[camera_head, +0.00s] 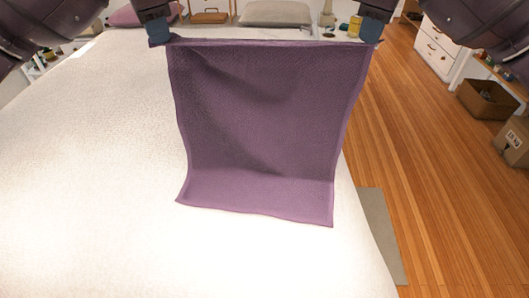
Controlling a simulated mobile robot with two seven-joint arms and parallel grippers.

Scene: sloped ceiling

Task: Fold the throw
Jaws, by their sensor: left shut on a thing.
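The purple throw (265,115) hangs spread out over the white bed (90,180) in the head view. Its top edge is stretched nearly straight between my two grippers. My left gripper (159,36) is shut on its top left corner, and a small flap sticks out past the fingers. My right gripper (373,36) is at the top right corner and appears shut on it. A soft diagonal crease runs through the upper left of the cloth. The lower part bends forward and lies on the bed, with the bottom edge towards me.
Pillows (275,13) lie behind the throw. The bed is bare left of and in front of the throw. Right of it are the wooden floor (420,180), a grey rug (380,230), a white drawer unit (436,50), a brown bin (488,99) and a cardboard box (512,143).

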